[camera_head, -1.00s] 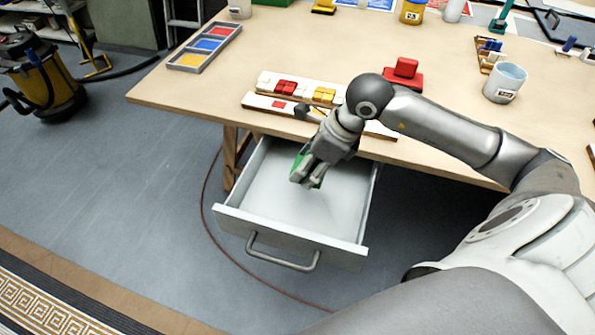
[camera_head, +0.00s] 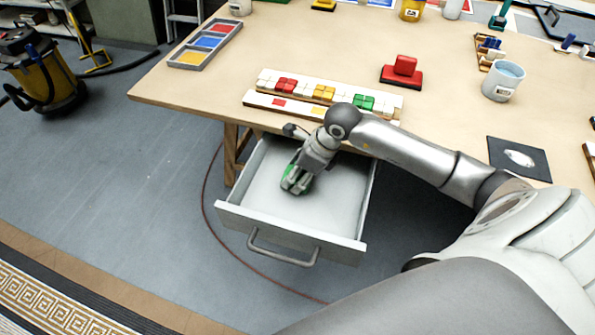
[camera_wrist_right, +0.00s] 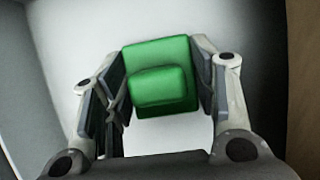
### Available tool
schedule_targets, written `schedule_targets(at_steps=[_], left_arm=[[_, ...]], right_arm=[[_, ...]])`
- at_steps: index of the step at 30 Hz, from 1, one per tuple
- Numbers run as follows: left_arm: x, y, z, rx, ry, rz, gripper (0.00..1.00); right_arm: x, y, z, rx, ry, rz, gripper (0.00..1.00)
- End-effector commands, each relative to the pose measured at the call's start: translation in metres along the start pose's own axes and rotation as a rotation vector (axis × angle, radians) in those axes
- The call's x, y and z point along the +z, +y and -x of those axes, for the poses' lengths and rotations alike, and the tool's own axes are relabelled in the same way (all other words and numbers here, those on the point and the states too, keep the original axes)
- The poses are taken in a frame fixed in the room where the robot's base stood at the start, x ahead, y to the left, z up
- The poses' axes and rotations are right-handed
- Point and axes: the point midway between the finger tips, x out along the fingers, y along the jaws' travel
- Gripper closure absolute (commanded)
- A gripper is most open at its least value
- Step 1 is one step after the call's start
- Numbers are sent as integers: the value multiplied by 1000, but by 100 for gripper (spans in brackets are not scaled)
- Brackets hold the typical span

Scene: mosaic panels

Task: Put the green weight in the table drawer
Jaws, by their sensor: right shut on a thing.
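The table drawer (camera_head: 290,238) is pulled open under the front edge of the table (camera_head: 180,99). My right gripper (camera_head: 296,182) is inside the drawer opening, low over the white drawer floor. It is shut on the green weight (camera_head: 287,181), mostly hidden by the fingers in the head view. In the right wrist view the green weight (camera_wrist_right: 165,62) shows as a block with a smaller raised block, held between both fingers, with the pale drawer floor behind it. I cannot tell whether the weight touches the floor. My left gripper is not in view.
The drawer otherwise looks empty. On the table above are a rack of coloured tiles (camera_head: 270,84), a red weight (camera_head: 402,72), a white cup (camera_head: 503,80), a dark panel (camera_head: 519,158) and a tray with coloured compartments (camera_head: 206,44).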

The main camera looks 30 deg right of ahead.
Motion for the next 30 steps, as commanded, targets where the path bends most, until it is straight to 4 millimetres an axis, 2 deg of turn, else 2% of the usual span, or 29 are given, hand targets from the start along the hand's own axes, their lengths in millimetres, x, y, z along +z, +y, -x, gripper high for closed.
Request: schedule_targets(at_steps=[3, 4, 8, 21, 26, 30], left_arm=[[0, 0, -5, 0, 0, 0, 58], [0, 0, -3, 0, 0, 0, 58], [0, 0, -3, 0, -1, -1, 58], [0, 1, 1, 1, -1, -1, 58], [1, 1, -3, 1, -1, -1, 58], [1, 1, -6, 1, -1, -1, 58]], right_arm=[[-1, -1, -3, -2, -3, 1, 90], [-1, 0, -2, 0, 0, 0, 43], [-1, 0, -2, 0, 0, 0, 26], [0, 0, 4, -1, 0, 0, 25], [0, -1, 31, -4, 0, 3, 25], [-1, -1, 62, -5, 1, 4, 25]])
